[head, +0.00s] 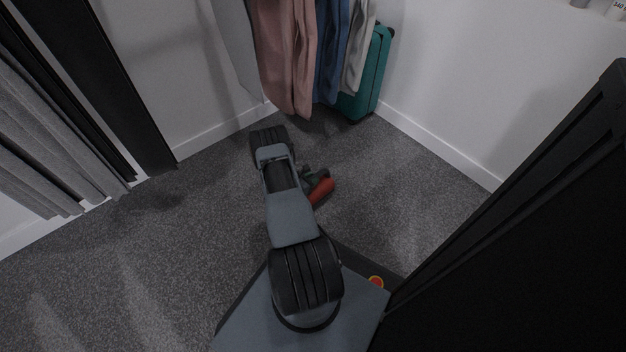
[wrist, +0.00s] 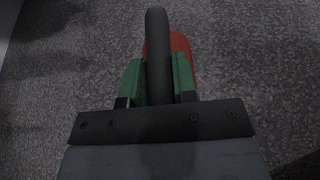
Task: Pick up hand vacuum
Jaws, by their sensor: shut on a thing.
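The hand vacuum (head: 322,190) shows in the head view beside my arm, with a red body and a dark part. My arm hides some of it. In the wrist view the hand vacuum (wrist: 158,50) shows a dark, rounded handle running between the fingers, with its red body behind. My gripper (wrist: 158,80) has green fingers, one on each side of the dark handle, and is shut on it. I cannot tell whether the vacuum is touching the floor.
Grey carpet (head: 150,250) is clear to the left. Hanging clothes (head: 285,60) and a teal suitcase (head: 368,80) are at the back by the white walls. Grey curtain-like cloth (head: 35,140) hangs at the left.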

